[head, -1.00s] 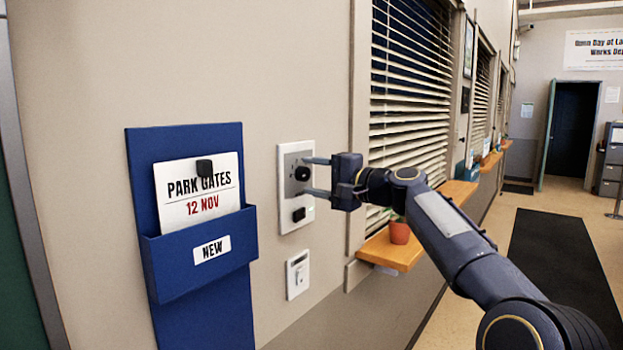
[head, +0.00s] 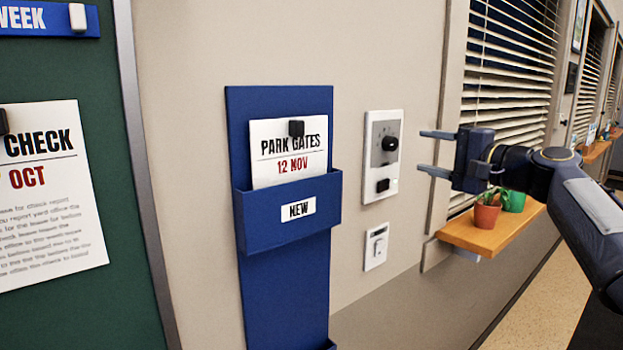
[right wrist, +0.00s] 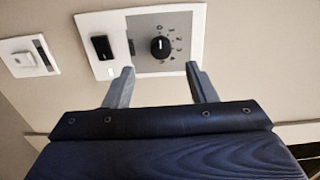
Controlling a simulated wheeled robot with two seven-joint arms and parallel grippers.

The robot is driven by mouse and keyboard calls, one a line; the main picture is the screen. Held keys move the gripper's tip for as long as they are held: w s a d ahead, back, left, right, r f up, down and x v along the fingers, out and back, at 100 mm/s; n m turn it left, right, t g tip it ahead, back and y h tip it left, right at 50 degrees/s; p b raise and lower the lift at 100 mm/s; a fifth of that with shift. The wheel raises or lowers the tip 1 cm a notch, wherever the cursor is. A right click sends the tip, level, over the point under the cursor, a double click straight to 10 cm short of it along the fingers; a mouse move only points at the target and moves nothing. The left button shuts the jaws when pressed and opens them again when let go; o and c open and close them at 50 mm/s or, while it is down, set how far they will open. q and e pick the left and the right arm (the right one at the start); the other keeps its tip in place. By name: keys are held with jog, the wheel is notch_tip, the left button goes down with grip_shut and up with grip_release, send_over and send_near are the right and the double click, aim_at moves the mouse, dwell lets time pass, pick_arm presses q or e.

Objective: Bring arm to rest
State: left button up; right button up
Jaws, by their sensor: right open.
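My right gripper (head: 436,152) is open and empty, its two fingers pointing left toward a wall panel (head: 372,177) with a black knob (head: 390,144) and a black rocker (head: 383,185). In the head view there is a gap between the fingertips and the knob. In the right wrist view the open gripper (right wrist: 160,85) has the knob (right wrist: 161,47) beyond and between its fingertips, with nothing held. The right arm (head: 590,200) comes in from the right edge. My left gripper is not in view.
A blue wall pocket (head: 285,215) holds a "Park Gates" card (head: 275,165). A green notice board (head: 60,270) is at left. A wooden sill (head: 480,238) with potted plants (head: 486,215) lies below the gripper. A small white switch (head: 376,246) is under the panel.

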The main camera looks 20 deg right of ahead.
jog(key=s+a+f+n+g+p, duration=0.4)
jog(key=s+a+f+n+g, duration=0.1)
jog(key=s+a+f, duration=0.6)
jog(key=s+a+f+n+g+h+p, duration=0.1)
jog(key=s+a+f+n+g, duration=0.2)
jog(key=s+f, duration=0.6)
jog(key=s+a+f+n+g+h+p, duration=0.2)
jog(key=s+a+f, duration=0.3)
jog(key=s+f, duration=0.5)
jog(key=shift+s+a+f+n+g, duration=0.3)
jog(key=shift+f+n+g, duration=0.15)
jog(key=shift+n, duration=0.45)
